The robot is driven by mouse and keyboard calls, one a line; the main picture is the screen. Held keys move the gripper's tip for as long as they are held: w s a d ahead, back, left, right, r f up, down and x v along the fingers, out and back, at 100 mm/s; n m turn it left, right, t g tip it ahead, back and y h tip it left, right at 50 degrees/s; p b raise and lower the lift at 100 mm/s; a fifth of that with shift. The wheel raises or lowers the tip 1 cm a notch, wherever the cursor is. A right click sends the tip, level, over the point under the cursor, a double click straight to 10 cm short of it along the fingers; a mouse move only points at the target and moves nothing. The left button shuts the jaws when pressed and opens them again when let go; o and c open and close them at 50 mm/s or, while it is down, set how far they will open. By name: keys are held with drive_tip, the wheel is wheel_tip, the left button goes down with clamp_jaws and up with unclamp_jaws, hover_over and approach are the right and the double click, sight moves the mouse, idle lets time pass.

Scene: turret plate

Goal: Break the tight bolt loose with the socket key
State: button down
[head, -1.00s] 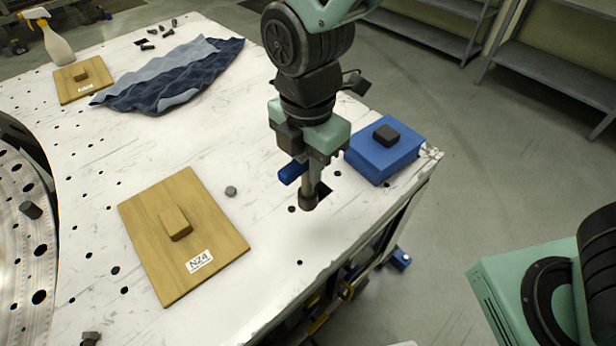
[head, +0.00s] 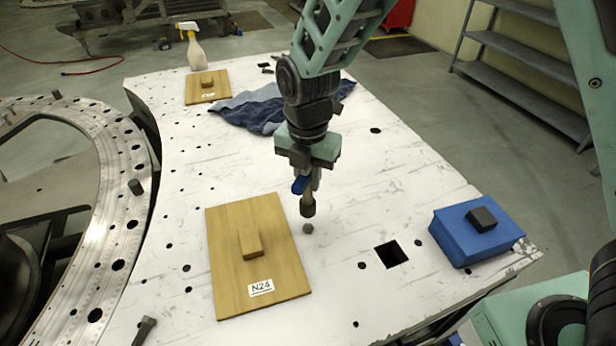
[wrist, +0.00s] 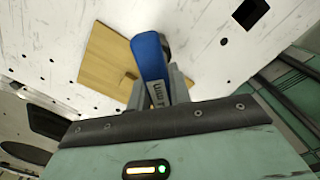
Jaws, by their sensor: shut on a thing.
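My gripper (head: 303,170) is shut on the socket key, which hangs roughly upright. The key has a blue handle (wrist: 149,57) and a dark socket end (head: 308,207) pointing down. A small grey hex bolt head (head: 308,229) shows on the white plate (head: 340,290) just below the socket in the head view. I cannot tell whether the socket touches it; a small gap seems to show. In the wrist view the handle hides the area under the key, and the bolt head is not visible there.
A wooden board (head: 225,275) with a block handle and an "N24" label lies left of the bolt. A blue box (head: 455,240) with a black block stands right, past a square hole (head: 391,255). A blue cloth (head: 250,112) lies behind.

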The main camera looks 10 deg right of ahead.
sight(308, 199)
drive_tip(key=shift+f+b, duration=1.85)
drive_tip(key=shift+f, duration=0.8)
drive_tip(key=shift+f+b, duration=0.45)
drive_tip(key=shift+f, duration=0.2)
drive_tip(key=shift+n+p, duration=0.55)
drive_tip(key=shift+n, duration=2.15)
idle(2.0)
